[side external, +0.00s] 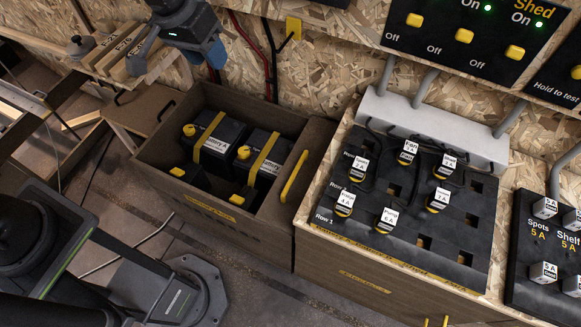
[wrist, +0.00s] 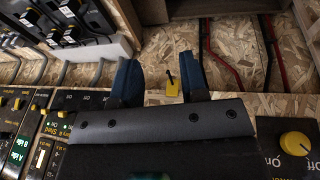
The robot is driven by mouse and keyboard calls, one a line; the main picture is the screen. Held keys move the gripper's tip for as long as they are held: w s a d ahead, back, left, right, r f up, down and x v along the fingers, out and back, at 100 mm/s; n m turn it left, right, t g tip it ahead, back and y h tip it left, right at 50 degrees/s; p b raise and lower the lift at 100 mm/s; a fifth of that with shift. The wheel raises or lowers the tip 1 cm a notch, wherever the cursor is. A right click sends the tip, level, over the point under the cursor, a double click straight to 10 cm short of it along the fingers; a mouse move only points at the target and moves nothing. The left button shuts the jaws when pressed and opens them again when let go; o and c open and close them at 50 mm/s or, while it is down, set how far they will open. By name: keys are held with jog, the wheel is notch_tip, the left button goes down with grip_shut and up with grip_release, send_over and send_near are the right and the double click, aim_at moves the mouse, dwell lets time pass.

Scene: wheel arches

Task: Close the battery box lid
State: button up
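The battery box (side external: 225,225) is an open brown wooden box left of centre in the side view. Two black batteries (side external: 215,140) (side external: 262,155) with yellow straps stand inside it. A brown panel with a yellow handle (side external: 294,176) stands along the box's right side; it looks like the lid, raised. My gripper (side external: 207,58) is above and behind the box's back left, near the back wall, and apart from the panel. In the wrist view its two blue fingers (wrist: 160,80) are spread with nothing held between them.
A fuse bench (side external: 400,205) stands right of the box. Switch panels (side external: 465,45) are on the chipboard wall. Red and black cables and a yellow clip (side external: 293,27) are on the wall behind. A brown panel with black handles (side external: 140,112) is left of the box.

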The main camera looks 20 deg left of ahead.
jog(key=w+d+f+g, duration=0.1)
jog(key=w+d+f, duration=0.15)
jog(key=f, duration=0.35)
jog(key=w+d+f, duration=0.2)
jog(key=d+f, duration=0.2)
jog(key=f, duration=0.1)
jog(key=g, duration=0.2)
send_near(292, 177)
jog(key=f, duration=0.2)
jog(key=d+f, duration=0.1)
jog(key=f, duration=0.5)
jog(key=shift+s+d+f, duration=0.15)
jog(key=shift+d+f, duration=0.05)
jog(key=shift+f, duration=0.05)
grip_shut()
